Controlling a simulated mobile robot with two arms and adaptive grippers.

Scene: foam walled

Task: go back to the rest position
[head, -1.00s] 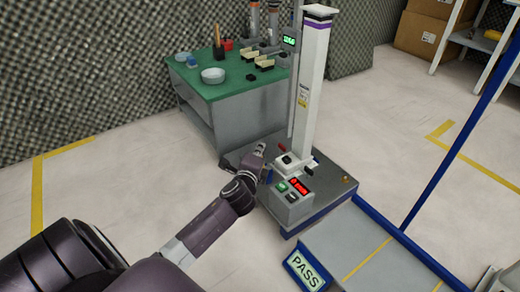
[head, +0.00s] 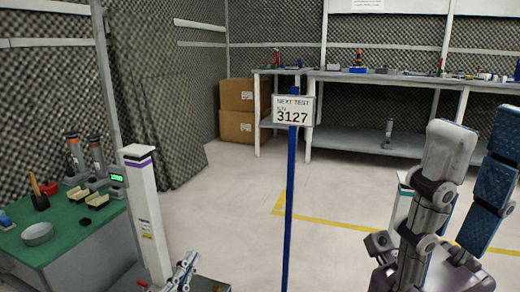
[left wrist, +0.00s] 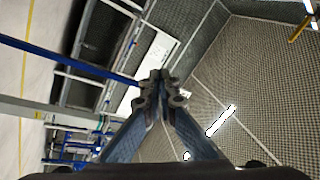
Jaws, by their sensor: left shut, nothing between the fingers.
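My right gripper (head: 478,130) stands large and close at the right of the head view, fingers upward and apart, empty, partly cut by the picture edge.
A blue pole (head: 290,190) with a "NEXT TEST 3127" sign (head: 293,110) stands between the grippers. A green-topped bench (head: 75,235) with parts is at left. A long workbench (head: 390,82) and cardboard boxes (head: 236,127) are at the back. Open floor lies between.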

